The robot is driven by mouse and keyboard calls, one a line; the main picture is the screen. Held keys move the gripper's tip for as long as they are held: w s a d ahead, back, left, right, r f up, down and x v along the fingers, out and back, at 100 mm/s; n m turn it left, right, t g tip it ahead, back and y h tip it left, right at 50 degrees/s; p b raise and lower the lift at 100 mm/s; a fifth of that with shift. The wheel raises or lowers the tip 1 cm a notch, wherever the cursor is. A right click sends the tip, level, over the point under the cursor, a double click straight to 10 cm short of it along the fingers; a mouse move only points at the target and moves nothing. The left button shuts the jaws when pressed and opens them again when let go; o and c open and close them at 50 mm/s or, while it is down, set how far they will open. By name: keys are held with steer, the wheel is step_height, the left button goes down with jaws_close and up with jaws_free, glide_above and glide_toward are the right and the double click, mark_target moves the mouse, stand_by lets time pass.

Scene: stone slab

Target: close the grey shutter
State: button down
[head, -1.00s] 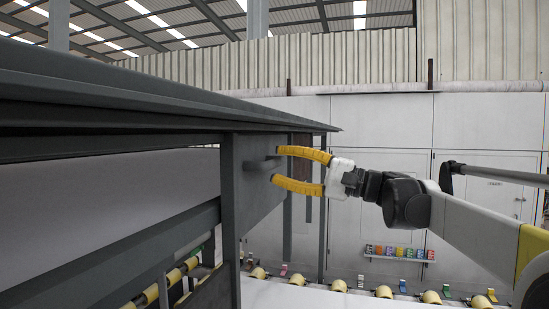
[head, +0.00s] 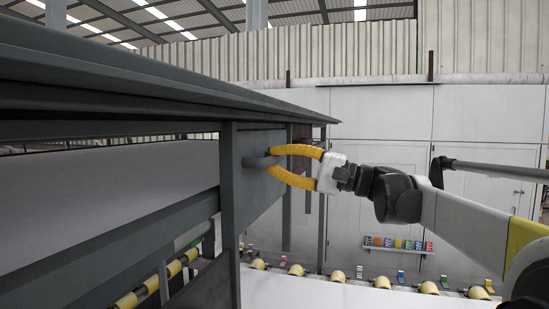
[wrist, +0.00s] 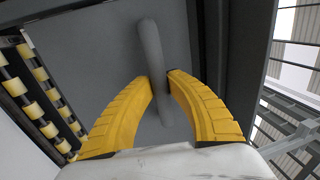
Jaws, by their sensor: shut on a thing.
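The grey shutter (head: 258,198) is a flat panel on the end of the dark grey frame in the head view. It also fills the middle of the wrist view (wrist: 100,45). A grey bar handle (wrist: 150,50) stands out from it. My gripper (head: 270,161) has yellow ribbed fingers closed around the handle, one finger on each side; it also shows in the wrist view (wrist: 160,84). The handle's near part is partly covered by the fingers in the head view.
A dark grey frame post (head: 229,240) stands just left of the shutter. A small shelf with several coloured items (head: 398,243) hangs on the white back wall. Open room lies right of the shutter.

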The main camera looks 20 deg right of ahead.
step_height(320, 180, down, 23)
steer(key=b, duration=1.3)
steer(key=shift+s, duration=0.1)
steer(key=c, duration=1.3)
jaws_free()
steer(key=v, duration=1.2)
steer(key=shift+a, duration=0.1)
